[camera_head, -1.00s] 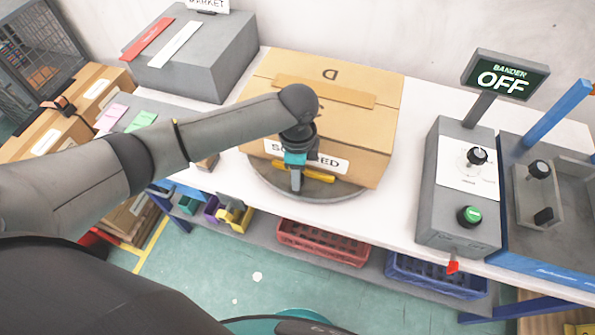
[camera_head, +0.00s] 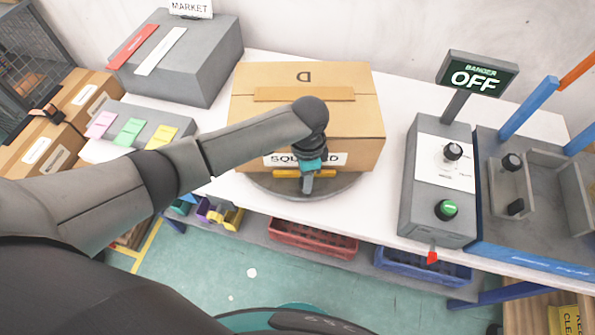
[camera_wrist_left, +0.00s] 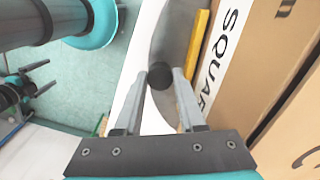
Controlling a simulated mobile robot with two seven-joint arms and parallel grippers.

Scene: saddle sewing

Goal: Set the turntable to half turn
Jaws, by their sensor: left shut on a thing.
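The turntable (camera_head: 345,190) is a grey round disc on the white table, with a cardboard box (camera_head: 345,125) on it. The box's white label faces front, partly hidden by my left arm. My left gripper (camera_head: 306,188) is at the disc's front edge. In the left wrist view its two fingers (camera_wrist_left: 160,80) are shut on a black round knob (camera_wrist_left: 159,75) by the disc's rim. A yellow bar (camera_wrist_left: 197,45) lies between knob and box. My right gripper (camera_wrist_left: 46,76) shows small at the left of the wrist view, empty, its fingers apart.
A grey control box (camera_head: 425,205) with knobs and an "OFF" sign (camera_head: 478,78) stands to the right. A grey block (camera_head: 200,65) and coloured cards (camera_head: 130,130) are on the left. Red (camera_head: 310,240) and blue (camera_head: 420,265) crates sit below the table.

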